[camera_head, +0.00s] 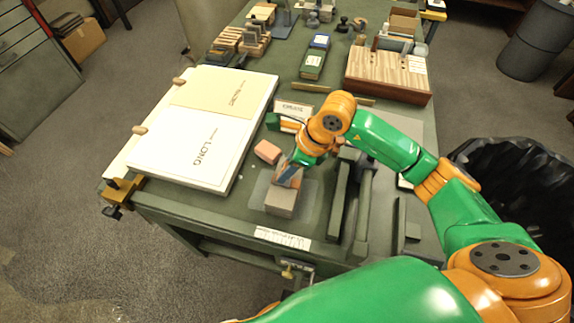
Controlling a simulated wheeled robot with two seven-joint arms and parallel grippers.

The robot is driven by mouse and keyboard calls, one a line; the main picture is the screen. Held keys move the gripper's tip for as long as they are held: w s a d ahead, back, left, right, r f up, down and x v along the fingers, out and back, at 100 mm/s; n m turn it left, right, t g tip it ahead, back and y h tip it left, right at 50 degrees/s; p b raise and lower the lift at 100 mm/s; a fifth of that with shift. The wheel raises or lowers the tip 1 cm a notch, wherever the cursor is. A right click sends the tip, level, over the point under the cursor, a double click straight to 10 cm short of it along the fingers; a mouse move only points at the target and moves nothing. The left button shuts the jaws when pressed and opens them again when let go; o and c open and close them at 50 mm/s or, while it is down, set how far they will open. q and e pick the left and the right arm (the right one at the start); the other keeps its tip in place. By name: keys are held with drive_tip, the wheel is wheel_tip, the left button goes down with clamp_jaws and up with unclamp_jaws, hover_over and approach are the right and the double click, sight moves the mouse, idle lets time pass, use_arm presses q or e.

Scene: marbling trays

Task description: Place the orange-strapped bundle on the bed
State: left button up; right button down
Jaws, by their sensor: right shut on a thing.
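My right gripper (289,176) points down over the near part of the green table and is shut on a small grey-brown block-like bundle (281,203). The jaws cover its upper part; a bit of orange shows there, but I cannot clearly make out a strap. The bundle is over a pale grey flat pad (258,194), which may be the bed. I cannot tell whether its underside touches the pad. My left gripper is not in view.
A salmon block (267,152) lies just behind the pad. A white board labelled LONG (190,150) is to the left. Dark bars (340,200) stand close on the right. A wooden box (388,75) is farther back.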

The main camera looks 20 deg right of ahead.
drive_tip(key=shift+f, duration=0.15)
drive_tip(key=c, duration=0.6)
unclamp_jaws()
drive_tip(key=shift+r, duration=0.35)
drive_tip(key=b+v, duration=0.1)
drive_tip(key=v, duration=1)
drive_tip(key=shift+s+d+r, duration=0.1)
drive_tip(key=shift+r, duration=0.25)
